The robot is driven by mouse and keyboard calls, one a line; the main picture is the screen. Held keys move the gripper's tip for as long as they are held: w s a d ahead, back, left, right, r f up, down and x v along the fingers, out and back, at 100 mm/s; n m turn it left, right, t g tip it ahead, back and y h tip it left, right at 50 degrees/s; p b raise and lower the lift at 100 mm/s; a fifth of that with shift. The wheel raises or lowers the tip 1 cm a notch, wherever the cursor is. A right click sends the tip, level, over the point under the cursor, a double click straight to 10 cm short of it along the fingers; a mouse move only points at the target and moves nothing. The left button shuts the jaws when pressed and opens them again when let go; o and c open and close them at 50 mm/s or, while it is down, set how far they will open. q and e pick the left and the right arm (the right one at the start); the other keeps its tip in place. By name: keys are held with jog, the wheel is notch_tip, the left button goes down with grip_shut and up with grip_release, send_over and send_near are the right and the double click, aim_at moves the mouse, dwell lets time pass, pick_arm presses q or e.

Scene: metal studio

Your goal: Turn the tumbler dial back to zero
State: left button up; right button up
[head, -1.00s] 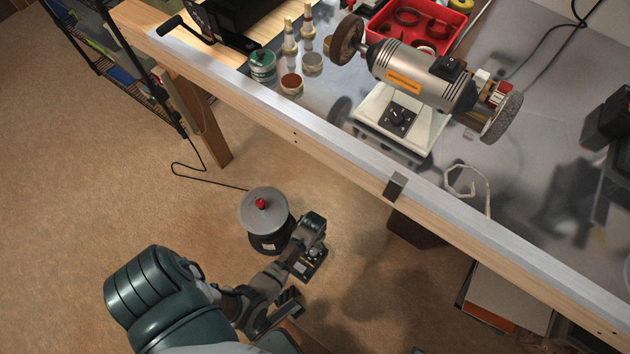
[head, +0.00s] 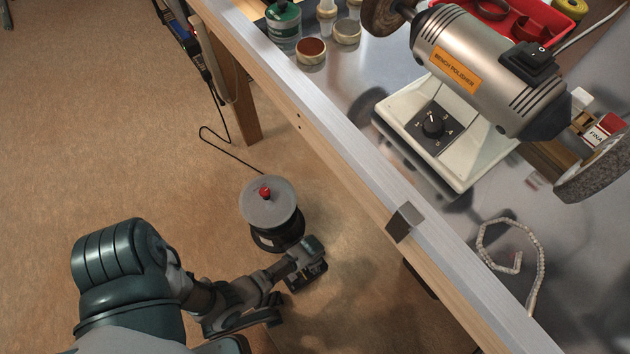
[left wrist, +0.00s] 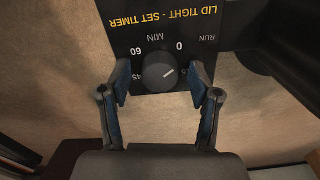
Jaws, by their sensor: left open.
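The tumbler (head: 262,207), a dark drum with a grey lid and red knob, stands on the floor in the head view. My left gripper (head: 307,272) is at its lower right, its fingers hard to make out there. In the left wrist view the round black dial (left wrist: 157,72) sits on a dark panel (left wrist: 217,20). My left gripper (left wrist: 160,78) is open, one finger on each side of the dial with gaps. My right gripper is not in view.
A workbench (head: 330,125) with a metal-edged front runs diagonally beside the tumbler. A bench polisher (head: 480,65), jars (head: 311,51) and a bead string (head: 482,240) are on it. A black cord (head: 220,140) runs across the floor to the tumbler. Carpet at left is clear.

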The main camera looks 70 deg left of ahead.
pick_arm(q)
jog(key=c, duration=1.1)
jog(key=shift+w+r+n+p, duration=0.15)
jog(key=shift+r+n+p, duration=0.1)
jog(key=shift+n+p, duration=0.25)
jog(key=shift+c, duration=0.2)
jog(key=shift+s+f, duration=0.2)
jog(key=shift+f, duration=0.05)
jog(key=o, duration=1.1)
jog(key=shift+o, duration=0.2)
notch_tip(320, 180, up, 12)
